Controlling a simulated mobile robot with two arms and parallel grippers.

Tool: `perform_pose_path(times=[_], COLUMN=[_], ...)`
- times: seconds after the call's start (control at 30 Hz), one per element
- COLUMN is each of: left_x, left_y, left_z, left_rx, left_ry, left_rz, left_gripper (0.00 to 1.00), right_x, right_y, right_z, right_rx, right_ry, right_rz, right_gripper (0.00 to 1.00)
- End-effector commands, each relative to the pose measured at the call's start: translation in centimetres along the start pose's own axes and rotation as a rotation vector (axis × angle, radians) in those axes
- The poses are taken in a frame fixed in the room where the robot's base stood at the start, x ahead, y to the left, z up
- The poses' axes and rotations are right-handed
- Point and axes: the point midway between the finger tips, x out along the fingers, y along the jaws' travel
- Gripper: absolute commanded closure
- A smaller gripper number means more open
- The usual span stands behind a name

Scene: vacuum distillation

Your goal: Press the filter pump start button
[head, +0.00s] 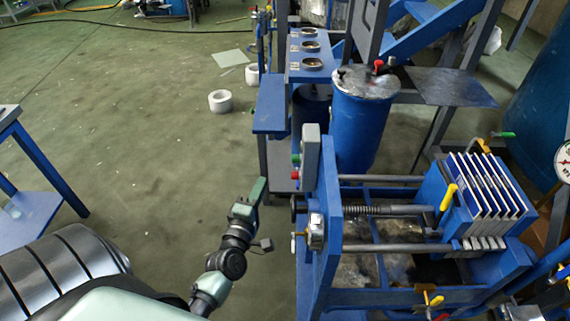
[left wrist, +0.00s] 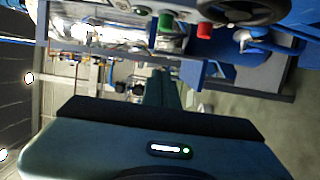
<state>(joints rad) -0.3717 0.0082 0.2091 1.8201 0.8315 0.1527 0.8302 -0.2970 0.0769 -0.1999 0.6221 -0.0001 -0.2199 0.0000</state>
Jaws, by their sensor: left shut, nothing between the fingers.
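In the left wrist view the green button (left wrist: 166,22) and the red button (left wrist: 204,30) show near the top edge. My left gripper (head: 262,184) is shut and empty, to the left of the buttons and apart from them. Its fingers (left wrist: 160,88) point toward the panel side in the left wrist view. My right gripper is not visible.
A blue drum (head: 360,125) stands behind the control box. The press has white plates (head: 485,185) and yellow-handled valves. A blue bench (head: 271,105) stands beyond my gripper. A white ring (head: 220,101) lies on the floor.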

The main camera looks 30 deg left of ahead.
Motion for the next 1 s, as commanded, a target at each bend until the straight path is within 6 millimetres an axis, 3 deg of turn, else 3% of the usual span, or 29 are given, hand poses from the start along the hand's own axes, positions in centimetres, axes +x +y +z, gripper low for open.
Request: perform_pose_path(times=[0.47, 0.7, 1.0], left_x=[9.6, 10.0, 10.1], left_y=[0.2, 0.2, 0.1], left_z=[0.0, 3.3, 3.9], left_rx=[0.002, -0.001, 0.002], left_ry=[0.0, -0.001, 0.0], left_rz=[0.003, 0.001, 0.001], left_gripper=[1.0, 1.0, 1.0], right_x=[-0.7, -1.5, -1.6], right_y=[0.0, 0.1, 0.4], right_z=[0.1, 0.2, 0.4], right_rx=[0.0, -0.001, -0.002], right_ry=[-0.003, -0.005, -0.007], right_rz=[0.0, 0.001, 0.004], right_gripper=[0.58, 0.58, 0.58])
